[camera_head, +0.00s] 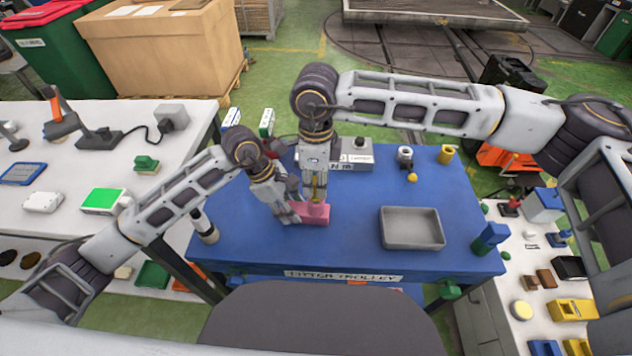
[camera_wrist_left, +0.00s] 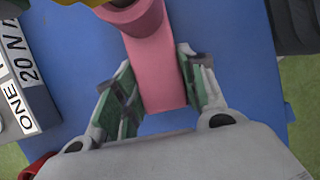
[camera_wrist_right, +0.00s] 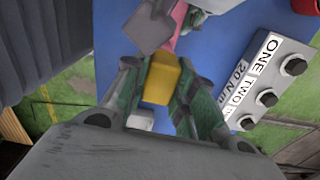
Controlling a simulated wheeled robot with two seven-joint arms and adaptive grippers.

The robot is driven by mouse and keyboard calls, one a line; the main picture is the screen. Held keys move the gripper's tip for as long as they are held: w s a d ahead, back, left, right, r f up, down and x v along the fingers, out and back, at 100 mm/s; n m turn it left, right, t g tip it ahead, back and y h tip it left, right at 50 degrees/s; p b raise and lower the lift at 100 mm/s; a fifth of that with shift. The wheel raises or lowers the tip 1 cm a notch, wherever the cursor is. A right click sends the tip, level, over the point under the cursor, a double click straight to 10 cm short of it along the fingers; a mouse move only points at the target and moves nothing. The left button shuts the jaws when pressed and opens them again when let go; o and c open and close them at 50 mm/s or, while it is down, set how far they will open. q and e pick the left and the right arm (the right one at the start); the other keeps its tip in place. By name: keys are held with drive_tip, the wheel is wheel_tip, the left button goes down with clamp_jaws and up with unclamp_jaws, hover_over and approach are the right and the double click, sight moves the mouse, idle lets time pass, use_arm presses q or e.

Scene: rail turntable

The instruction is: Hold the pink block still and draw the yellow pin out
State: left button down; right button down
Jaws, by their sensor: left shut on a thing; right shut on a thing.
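The pink block (camera_head: 318,213) sits on the blue trolley top (camera_head: 350,252). In the left wrist view the pink block (camera_wrist_left: 152,68) has a round pink collar at the far end. My left gripper (camera_head: 295,210) is shut on the block from the left, one finger (camera_wrist_left: 195,82) on each side. The yellow pin (camera_head: 316,192) stands above the block, between the fingers of my right gripper (camera_head: 316,186). In the right wrist view its square yellow head (camera_wrist_right: 160,80) is held between the fingers. I cannot tell how deep the pin sits in the block.
An empty grey tray (camera_head: 408,243) stands right of the block. A blue-green block (camera_head: 490,237) is at the right edge.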

drive_tip(key=shift+r, duration=0.25)
drive_tip(key=shift+r, duration=0.35)
drive_tip(key=shift+r, duration=1.7)
drive_tip(key=shift+r, duration=0.35)
drive_tip(key=shift+r, duration=0.2)
drive_tip(key=shift+r, duration=2.4)
use_arm(q)
drive_tip(key=c, duration=0.8)
unclamp_jaws()
drive_tip(key=shift+o, duration=0.2)
